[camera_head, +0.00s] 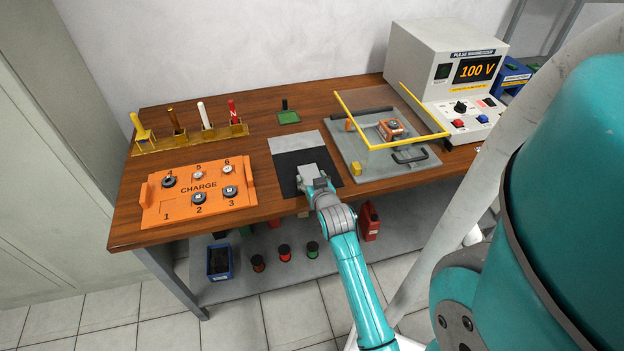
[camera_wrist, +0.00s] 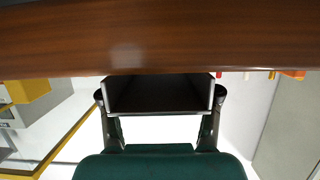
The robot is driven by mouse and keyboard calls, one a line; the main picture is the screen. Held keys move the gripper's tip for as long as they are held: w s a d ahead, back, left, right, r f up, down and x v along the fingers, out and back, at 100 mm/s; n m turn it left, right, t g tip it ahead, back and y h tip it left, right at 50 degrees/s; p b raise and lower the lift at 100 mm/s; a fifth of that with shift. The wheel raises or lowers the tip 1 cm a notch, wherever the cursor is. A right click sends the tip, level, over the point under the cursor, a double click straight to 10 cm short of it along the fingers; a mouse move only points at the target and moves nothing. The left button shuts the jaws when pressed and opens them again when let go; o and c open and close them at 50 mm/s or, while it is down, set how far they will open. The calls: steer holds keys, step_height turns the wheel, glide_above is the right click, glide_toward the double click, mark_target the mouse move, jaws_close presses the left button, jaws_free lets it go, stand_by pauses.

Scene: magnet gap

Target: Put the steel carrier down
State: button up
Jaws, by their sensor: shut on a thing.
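The steel carrier (camera_head: 307,174) is a small grey piece at the end of my arm, over the black part of a mat (camera_head: 290,160) near the table's front edge. In the wrist view the carrier (camera_wrist: 158,98) looks like a channel with pale side walls and a dark inside. My gripper (camera_head: 316,183) is shut on it, with one finger on each side in the wrist view (camera_wrist: 160,104). I cannot tell whether the carrier touches the mat. My wrist hides part of it in the head view.
Right is a yellow-framed fixture (camera_head: 378,165), then a pulse magnetizer (camera_head: 440,60) reading 100 V. The table edge (camera_wrist: 160,50) fills the wrist view's top.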

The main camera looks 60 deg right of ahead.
steer(key=o, duration=1.3)
steer(key=shift+f, duration=0.15)
steer(key=shift+c, duration=0.2)
